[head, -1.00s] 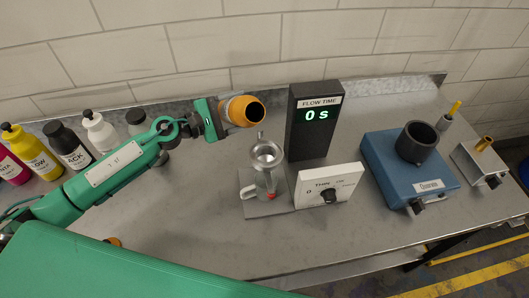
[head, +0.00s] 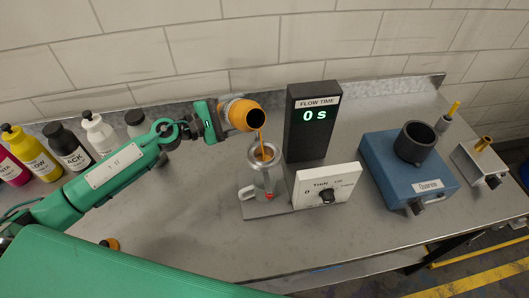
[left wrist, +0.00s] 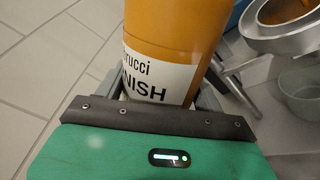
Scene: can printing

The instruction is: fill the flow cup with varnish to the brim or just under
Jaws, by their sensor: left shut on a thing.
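My left gripper (head: 219,119) is shut on the orange varnish bottle (head: 238,112), whose label ends in "NISH" in the left wrist view (left wrist: 175,35). The bottle is tipped with its dark mouth toward the right. A thin orange stream (head: 261,136) runs from the mouth down into the metal flow cup (head: 277,160). Orange varnish shows inside the cup, also in the left wrist view (left wrist: 290,38); its exact level against the brim is hard to tell. My right gripper is not in view.
A black flow time display (head: 308,140) reading 0 s and a white dial box (head: 326,188) stand right of the cup. Farther right is a blue device (head: 380,165). Several ink bottles (head: 70,148) line the left. The front middle of the bench is clear.

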